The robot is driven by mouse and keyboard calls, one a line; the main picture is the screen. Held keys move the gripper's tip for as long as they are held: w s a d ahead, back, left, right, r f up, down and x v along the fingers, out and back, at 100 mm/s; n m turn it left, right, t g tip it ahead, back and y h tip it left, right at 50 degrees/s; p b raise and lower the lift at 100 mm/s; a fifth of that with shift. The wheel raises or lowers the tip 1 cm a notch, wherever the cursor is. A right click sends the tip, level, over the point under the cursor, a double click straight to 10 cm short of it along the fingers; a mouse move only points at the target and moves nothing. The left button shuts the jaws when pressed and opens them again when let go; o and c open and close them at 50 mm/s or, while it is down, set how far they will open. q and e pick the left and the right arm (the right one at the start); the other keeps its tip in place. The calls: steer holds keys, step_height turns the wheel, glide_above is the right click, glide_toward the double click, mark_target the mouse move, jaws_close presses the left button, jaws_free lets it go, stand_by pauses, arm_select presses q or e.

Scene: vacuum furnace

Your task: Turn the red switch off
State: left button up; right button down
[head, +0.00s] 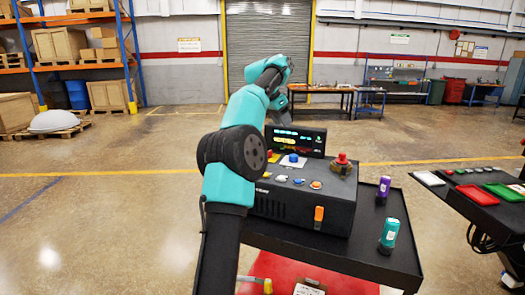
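The black control box (290,205) stands on a dark cart top. A red mushroom-shaped knob (341,158) sits on its top at the right. An orange-red switch (319,214) is on its front face; I cannot tell its position. My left arm rises in front of the box's left side and bends over behind it. My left gripper (283,117) is mostly hidden behind my own arm, near the back of the box and apart from both the knob and the front switch. Its fingertips do not show clearly. My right gripper is out of view.
A small screen (305,140) stands at the back of the box. Several coloured buttons are on its top. A purple bottle (383,188) and a teal bottle (389,236) stand right of it. A dark table with red and green trays (475,195) is further right.

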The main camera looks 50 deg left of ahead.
arm_select(q)
steer(key=s+a+r+n+g+y, duration=0.1)
steer(key=s+a+r, duration=0.1)
steer(key=s+a, duration=0.5)
steer(key=shift+s+r, duration=0.3)
steer(key=shift+s, duration=0.2)
steer(key=shift+w+f, duration=0.1)
steer(key=shift+f, duration=0.05)
steer(key=x, duration=1.7)
steer(key=shift+w+a, duration=0.1)
steer(key=shift+a, duration=0.25)
jaws_close()
